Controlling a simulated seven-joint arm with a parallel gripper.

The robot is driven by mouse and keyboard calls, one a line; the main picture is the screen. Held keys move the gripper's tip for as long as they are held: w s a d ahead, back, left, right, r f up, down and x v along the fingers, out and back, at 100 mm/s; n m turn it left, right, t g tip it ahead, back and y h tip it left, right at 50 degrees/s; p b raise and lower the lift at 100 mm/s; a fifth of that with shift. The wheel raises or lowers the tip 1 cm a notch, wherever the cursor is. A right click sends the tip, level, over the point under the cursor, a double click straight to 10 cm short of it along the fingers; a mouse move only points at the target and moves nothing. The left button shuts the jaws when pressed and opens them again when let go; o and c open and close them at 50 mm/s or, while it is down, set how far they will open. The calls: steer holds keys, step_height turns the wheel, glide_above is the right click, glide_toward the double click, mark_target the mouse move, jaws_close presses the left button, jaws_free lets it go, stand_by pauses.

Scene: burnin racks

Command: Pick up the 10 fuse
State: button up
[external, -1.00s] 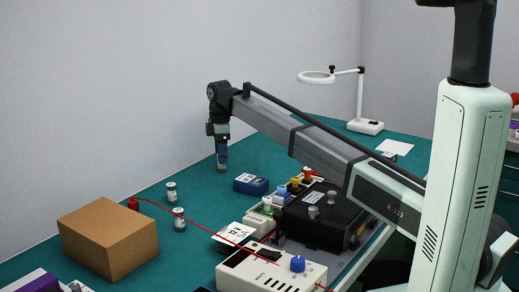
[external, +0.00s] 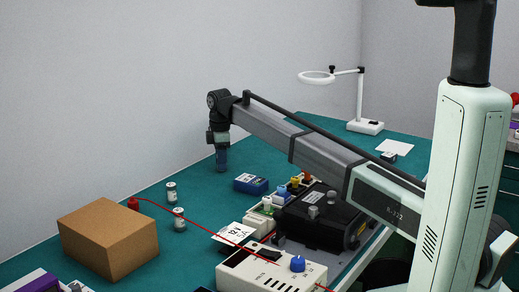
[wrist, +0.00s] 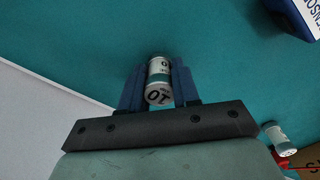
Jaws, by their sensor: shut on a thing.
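The 10 fuse (wrist: 158,84) is a small white cylinder with a teal band and "10" on its end. It sits between the two blue fingers of my gripper (wrist: 157,88) in the wrist view, and the fingers are shut on it. In the external view my gripper (external: 221,163) points straight down at the table surface near the wall, and the fuse there is mostly hidden by the fingers. Two similar white cylinders stand to the left, one behind (external: 171,192) and one in front (external: 179,219); their numbers cannot be read.
A cardboard box (external: 108,238) stands at the left front. A blue box (external: 251,184) is right of my gripper. A black case (external: 325,215), a white power supply (external: 270,272) and a red lead (external: 215,237) lie nearer.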

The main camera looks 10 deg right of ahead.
jaws_close()
steer(key=shift+r, duration=0.1)
